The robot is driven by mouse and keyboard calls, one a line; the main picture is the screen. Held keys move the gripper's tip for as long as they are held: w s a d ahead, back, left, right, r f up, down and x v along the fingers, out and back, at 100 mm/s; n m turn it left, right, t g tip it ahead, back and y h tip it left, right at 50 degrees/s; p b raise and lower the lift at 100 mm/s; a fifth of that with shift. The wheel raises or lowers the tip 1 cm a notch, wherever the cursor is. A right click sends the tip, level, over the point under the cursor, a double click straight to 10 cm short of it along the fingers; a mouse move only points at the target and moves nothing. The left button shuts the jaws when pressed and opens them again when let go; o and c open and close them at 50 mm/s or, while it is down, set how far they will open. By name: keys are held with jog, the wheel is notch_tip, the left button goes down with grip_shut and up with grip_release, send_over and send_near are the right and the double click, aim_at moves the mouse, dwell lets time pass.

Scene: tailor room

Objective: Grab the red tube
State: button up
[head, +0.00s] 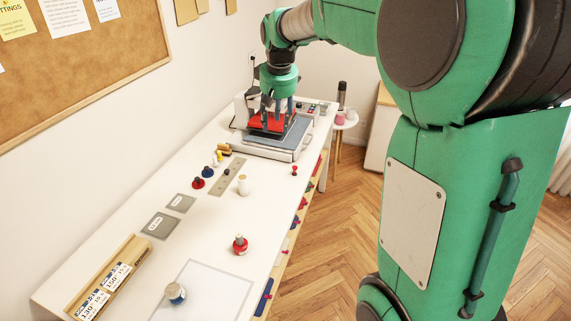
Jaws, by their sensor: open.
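My gripper (272,112) is at the far end of the white table, pointing down over a grey flat press-like machine (264,147). It is open, and its fingers stand in front of a flat red part (265,122) of the machine. I cannot tell whether they touch it. A small red container (240,245) stands upright on the near half of the table, well away from my gripper. A small red piece (294,170) stands near the right edge. A red piece with a dark top (198,183) is at mid-table. I cannot tell which is the red tube.
A blue-grey jar (175,293) stands on a white sheet (222,277) in front. A white bottle (243,186), grey plates (160,226) and a wooden tray (130,249) share the white table (205,238). A small round stool (346,119) stands beyond the table. The wooden floor is clear.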

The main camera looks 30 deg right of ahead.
jog(key=w+d+f+p, duration=0.1)
jog(key=w+d+f, duration=0.45)
jog(key=w, duration=0.35)
jog(key=g+p, duration=0.3)
send_over(295, 167)
notch_tip(295, 167, down, 25)
jog(key=shift+s+r, duration=0.1)
jog(key=shift+r, duration=0.1)
jog(key=shift+f, duration=0.1)
jog(key=shift+f, duration=4.2)
jog(key=shift+f, duration=0.15)
jog(key=shift+f, duration=2.45)
